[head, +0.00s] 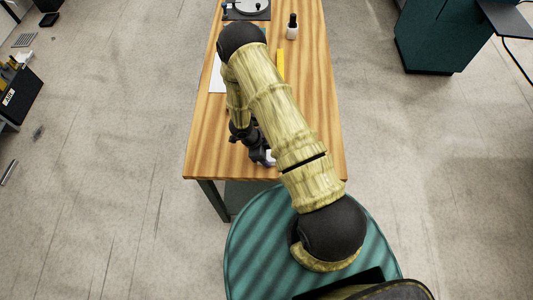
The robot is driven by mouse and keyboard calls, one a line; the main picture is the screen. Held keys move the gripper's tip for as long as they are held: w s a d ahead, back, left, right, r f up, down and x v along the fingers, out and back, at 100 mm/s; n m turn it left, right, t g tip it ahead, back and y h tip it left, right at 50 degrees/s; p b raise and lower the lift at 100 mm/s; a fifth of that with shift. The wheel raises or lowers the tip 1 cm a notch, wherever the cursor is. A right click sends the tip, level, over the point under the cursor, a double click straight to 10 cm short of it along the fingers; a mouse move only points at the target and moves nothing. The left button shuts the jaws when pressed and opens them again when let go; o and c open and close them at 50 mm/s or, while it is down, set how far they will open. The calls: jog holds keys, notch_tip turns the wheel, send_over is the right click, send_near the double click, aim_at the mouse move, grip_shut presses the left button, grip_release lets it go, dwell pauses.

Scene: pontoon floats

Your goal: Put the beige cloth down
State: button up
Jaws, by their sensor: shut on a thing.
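My gripper (262,156) is low over the near part of the wooden table (220,150), partly hidden behind my own arm. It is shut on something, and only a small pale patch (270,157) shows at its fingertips. I take this patch to be the beige cloth, but its shape and most of its surface are hidden. I cannot tell whether it touches the tabletop.
A white sheet (216,75) lies at the table's left edge and a yellow strip (280,64) lies near the middle. A dark-capped bottle (292,30) and a turntable-like device (247,9) stand farther back. The table's right side is clear. A dark green cabinet (440,35) stands at right.

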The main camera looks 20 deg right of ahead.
jog(key=o, duration=1)
jog(key=b+v, duration=0.2)
jog(key=v, duration=1)
jog(key=shift+r+b, duration=0.15)
jog(key=shift+b, duration=0.25)
